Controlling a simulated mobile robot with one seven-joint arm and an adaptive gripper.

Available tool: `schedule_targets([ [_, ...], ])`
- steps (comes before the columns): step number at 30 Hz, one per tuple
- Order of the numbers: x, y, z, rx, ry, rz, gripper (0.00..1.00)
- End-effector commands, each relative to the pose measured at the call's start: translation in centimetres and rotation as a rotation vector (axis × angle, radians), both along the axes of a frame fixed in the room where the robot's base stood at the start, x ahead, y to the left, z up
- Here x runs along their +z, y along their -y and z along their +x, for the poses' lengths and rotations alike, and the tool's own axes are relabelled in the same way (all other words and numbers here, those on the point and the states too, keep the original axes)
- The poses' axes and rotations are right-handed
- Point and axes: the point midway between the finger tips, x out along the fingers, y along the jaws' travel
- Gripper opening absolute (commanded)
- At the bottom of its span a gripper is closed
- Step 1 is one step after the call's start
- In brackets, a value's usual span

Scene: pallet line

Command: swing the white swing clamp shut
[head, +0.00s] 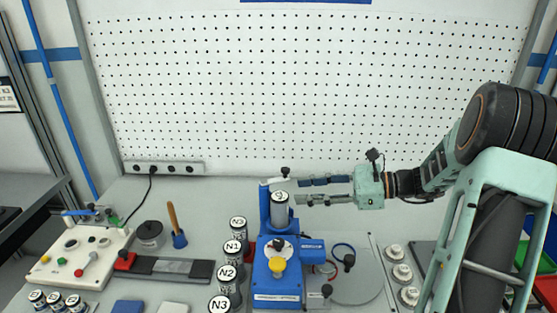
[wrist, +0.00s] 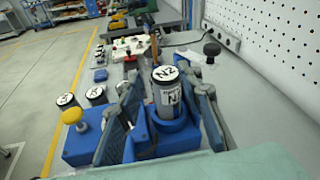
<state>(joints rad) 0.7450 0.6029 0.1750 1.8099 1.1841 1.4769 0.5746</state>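The white swing clamp (head: 272,182) is a short pale bar with a black knob, behind the top of a grey cylinder (head: 279,212). Its knob (wrist: 212,49) also shows in the wrist view, at the wall side of the cylinder; the cylinder's labelled top is uncovered. The cylinder stands upright in the blue fixture (head: 277,290). My gripper (head: 299,191) is open and points left, just right of the cylinder's top. In the wrist view its two fingers appear on either side of the cylinder; contact cannot be told. The clamp's pivot is hard to make out.
A yellow knob (head: 277,265) stands on the fixture's front. Several labelled cylinders (head: 237,247) line its left side. A round grey plate (head: 352,285) and several pale round parts (head: 397,272) lie to the right. The pegboard (head: 310,90) rises behind the bench.

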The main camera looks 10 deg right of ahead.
Motion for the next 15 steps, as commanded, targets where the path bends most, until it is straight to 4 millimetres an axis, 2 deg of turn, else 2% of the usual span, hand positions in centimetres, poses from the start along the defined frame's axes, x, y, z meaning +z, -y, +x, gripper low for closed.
schedule_targets([
  [1, -0.3, 1.5, 1.0, -0.049, -0.019, 0.070, 0.33],
  [3, -0.1, 3.3, 2.1, -0.104, -0.031, 0.152, 0.33],
  [7, 0.3, 5.4, 3.3, -0.167, -0.042, 0.251, 0.33],
  [11, 0.5, 5.9, 3.8, -0.186, -0.044, 0.283, 0.33],
  [15, 0.6, 4.5, 4.6, -0.184, -0.045, 0.285, 0.33],
])
